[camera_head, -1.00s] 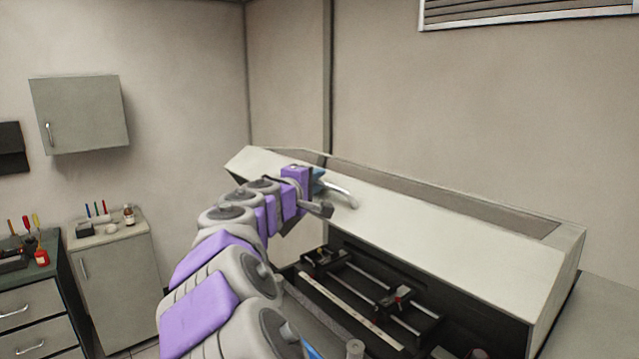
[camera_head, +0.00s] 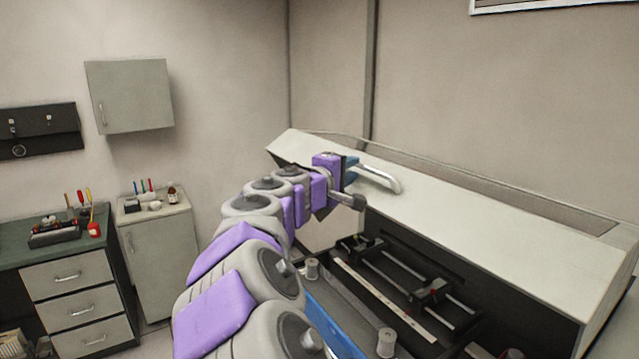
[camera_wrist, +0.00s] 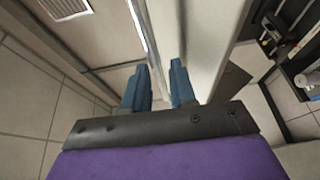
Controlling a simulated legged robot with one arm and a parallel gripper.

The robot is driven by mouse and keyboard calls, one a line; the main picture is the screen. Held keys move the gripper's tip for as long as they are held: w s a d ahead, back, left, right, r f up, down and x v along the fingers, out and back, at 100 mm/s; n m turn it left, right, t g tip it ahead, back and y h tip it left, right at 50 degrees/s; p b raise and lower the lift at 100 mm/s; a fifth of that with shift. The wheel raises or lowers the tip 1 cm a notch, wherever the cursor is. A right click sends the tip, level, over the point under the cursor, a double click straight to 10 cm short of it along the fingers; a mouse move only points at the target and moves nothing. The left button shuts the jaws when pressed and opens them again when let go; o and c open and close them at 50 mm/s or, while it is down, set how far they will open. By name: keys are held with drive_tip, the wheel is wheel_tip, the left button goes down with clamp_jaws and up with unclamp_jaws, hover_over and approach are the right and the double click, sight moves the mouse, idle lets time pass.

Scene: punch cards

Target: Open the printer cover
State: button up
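The printer (camera_head: 600,310) has a long cream cover (camera_head: 480,220) that slants across the right of the head view. The dark interior shows below the cover's front edge. A pale curved handle (camera_head: 385,179) stands out near the cover's left end. My gripper (camera_head: 352,168) is at the left end of this handle, very close to it. In the wrist view its two blue fingers (camera_wrist: 157,84) stand apart, beside a pale panel edge. I cannot tell whether the handle lies between them or touches them.
Rails, a carriage and rollers (camera_head: 388,343) show inside the printer below my arm. A white cabinet (camera_head: 158,250) and a green-topped drawer unit (camera_head: 80,285) stand at left. A wall cupboard (camera_head: 131,96) hangs above. Some floor shows between the cabinet and the printer.

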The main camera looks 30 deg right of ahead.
drive_tip(key=v, duration=1.4)
drive_tip(key=shift+w+a+f, duration=0.1)
drive_tip(key=shift+a, duration=0.05)
